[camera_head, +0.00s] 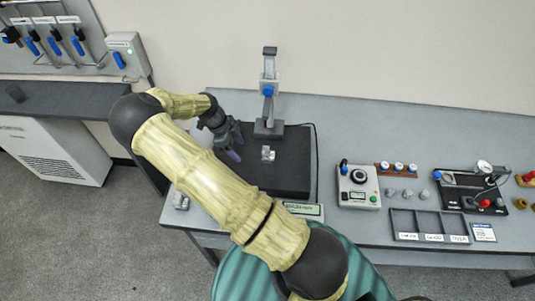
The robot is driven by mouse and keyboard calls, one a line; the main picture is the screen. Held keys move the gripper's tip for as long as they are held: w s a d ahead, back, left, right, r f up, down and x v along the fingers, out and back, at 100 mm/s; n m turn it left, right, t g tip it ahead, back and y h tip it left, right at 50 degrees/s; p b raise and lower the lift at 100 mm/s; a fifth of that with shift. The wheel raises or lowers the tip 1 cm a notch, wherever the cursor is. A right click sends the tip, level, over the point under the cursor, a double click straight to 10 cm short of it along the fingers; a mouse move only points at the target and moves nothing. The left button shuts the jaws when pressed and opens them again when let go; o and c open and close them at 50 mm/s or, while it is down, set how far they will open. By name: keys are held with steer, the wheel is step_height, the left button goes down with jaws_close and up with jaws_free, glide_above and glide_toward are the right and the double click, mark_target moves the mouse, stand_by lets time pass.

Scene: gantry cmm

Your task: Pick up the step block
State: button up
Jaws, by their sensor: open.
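A small silver block with a stepped look (268,154) sits on the black plate (290,181) under the height gauge; it seems to be the step block. My gripper (237,149) is open, over the left part of the plate. It is to the left of the silver block and apart from it, with nothing seen between its fingers. Its exact height above the plate is hard to tell. A second small metal piece (181,201) lies on the bench at the left front, partly beside my arm.
The height gauge stand (268,92) rises right behind the silver block. A control box (357,185) with a dial stands right of the plate. Farther right are a sorting tray (428,213) and a black gauge fixture (468,190).

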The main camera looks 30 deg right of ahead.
mark_target(267, 150)
steer(key=s+d, duration=0.1)
steer(key=d+p, duration=0.1)
steer(key=s+d, duration=0.1)
steer(key=d, duration=0.1)
steer(key=shift+s+r, duration=0.2)
steer(key=shift+s, duration=0.15)
steer(key=shift+s+d+f, duration=0.2)
steer(key=shift+s+d, duration=0.05)
steer(key=shift+d, duration=0.1)
steer(key=s+d+p, duration=0.1)
steer(key=d+p, duration=0.1)
steer(key=s+d, duration=0.1)
steer(key=d, duration=0.1)
steer(key=shift+s+p, duration=0.35)
steer(key=shift+p, duration=0.05)
steer(key=shift+s+d+f, duration=0.1)
steer(key=shift+f, duration=0.45)
